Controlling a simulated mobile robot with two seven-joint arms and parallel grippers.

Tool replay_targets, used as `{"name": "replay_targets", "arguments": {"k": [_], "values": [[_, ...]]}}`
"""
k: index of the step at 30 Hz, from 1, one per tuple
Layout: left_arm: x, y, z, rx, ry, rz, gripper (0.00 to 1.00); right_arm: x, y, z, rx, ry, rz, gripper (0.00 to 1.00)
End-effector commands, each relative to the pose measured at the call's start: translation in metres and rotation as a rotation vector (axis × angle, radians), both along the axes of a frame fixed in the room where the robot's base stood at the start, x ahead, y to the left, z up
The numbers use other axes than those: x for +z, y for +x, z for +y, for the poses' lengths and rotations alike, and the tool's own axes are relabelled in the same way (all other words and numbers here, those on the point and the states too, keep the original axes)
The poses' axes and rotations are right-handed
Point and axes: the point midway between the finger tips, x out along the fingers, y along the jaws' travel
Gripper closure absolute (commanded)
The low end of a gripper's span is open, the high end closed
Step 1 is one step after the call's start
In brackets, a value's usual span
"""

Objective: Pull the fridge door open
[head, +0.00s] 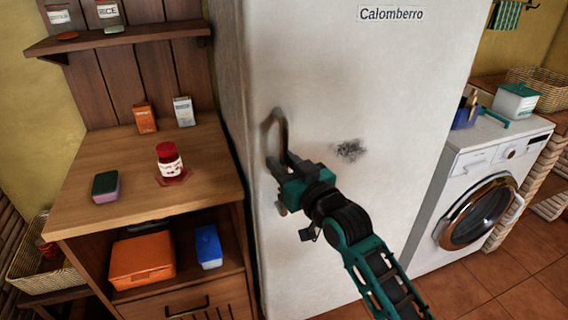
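The white fridge (400,100) stands in the middle of the head view, with its door closed as far as I can see. A worn metal handle (273,130) runs up and down near the left edge of the door. My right gripper (284,176) is at the lower half of this handle, its fingers pointing at it. The gripper body hides part of the handle, so I cannot tell whether the fingers are shut around it or only beside it. My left gripper is not in view.
A wooden cabinet (95,212) with a red-lidded jar (168,160), a sponge (105,187) and boxes stands close on the fridge's left. A washing machine (470,190) stands on the right. Tiled floor (520,275) is free at the lower right.

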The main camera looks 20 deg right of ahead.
Motion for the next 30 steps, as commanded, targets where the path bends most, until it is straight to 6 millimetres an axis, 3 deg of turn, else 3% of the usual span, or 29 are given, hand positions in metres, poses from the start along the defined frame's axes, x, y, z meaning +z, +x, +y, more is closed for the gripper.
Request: {"name": "replay_targets", "arguments": {"k": [10,30], "values": [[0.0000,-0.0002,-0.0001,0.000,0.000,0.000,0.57,0.0000,-0.0003,-0.0002,0.000,0.000,0.000,1.00],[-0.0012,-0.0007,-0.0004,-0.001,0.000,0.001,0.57,-0.0007,-0.0011,0.0007,0.017,-0.001,0.001,1.00]]}}
